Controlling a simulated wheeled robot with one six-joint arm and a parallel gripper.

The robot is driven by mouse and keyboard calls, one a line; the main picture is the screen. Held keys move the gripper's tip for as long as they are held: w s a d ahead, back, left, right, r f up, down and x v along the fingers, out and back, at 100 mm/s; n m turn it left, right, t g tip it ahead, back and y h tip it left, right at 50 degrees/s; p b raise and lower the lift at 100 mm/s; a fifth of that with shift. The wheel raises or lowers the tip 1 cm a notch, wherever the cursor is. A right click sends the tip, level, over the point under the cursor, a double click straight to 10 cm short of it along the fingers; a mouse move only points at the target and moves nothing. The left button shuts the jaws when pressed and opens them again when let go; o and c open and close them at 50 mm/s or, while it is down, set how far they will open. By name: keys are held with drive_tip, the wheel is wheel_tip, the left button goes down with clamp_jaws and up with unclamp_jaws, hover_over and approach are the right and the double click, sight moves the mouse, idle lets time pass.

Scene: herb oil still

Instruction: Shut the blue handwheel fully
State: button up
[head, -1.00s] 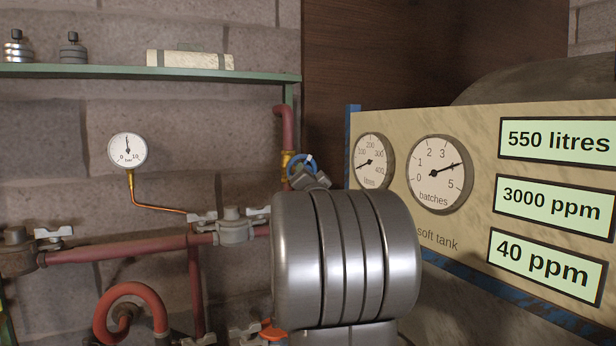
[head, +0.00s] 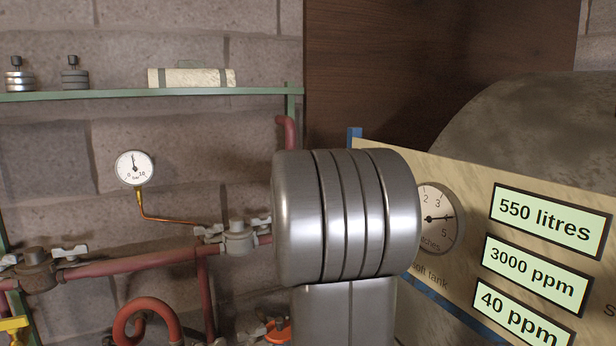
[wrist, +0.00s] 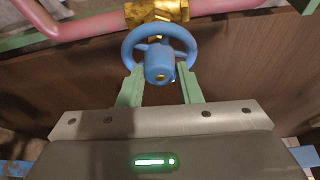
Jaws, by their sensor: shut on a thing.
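The blue handwheel (wrist: 160,54) sits on a brass valve (wrist: 156,12) on a red pipe, at the top middle of the wrist view. My gripper (wrist: 160,76) has two green fingers that reach up to the near part of the wheel, one on each side of its hub. The fingers are shut on the handwheel; their exact contact with it is partly hidden. In the head view my arm (head: 345,215) covers the handwheel and my gripper.
A panel with a dial (head: 440,218) and green readouts (head: 548,220) stands at the right. Red pipes with grey valves (head: 237,238) run along the wall at the left. A pressure gauge (head: 134,168) hangs above them. A green shelf (head: 150,94) is higher up.

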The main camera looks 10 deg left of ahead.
drive_tip(key=shift+r+m+g+p, duration=0.15)
drive_tip(key=shift+m+g+p, duration=0.25)
drive_tip(key=shift+m+p, duration=0.65)
drive_tip(key=o, duration=1)
drive_tip(key=shift+c, duration=0.2)
drive_tip(key=shift+d, duration=0.1)
drive_tip(key=p+v, duration=0.1)
drive_tip(key=v, duration=1.2)
drive_tip(key=shift+s+p, duration=0.3)
drive_tip(key=shift+s, duration=0.1)
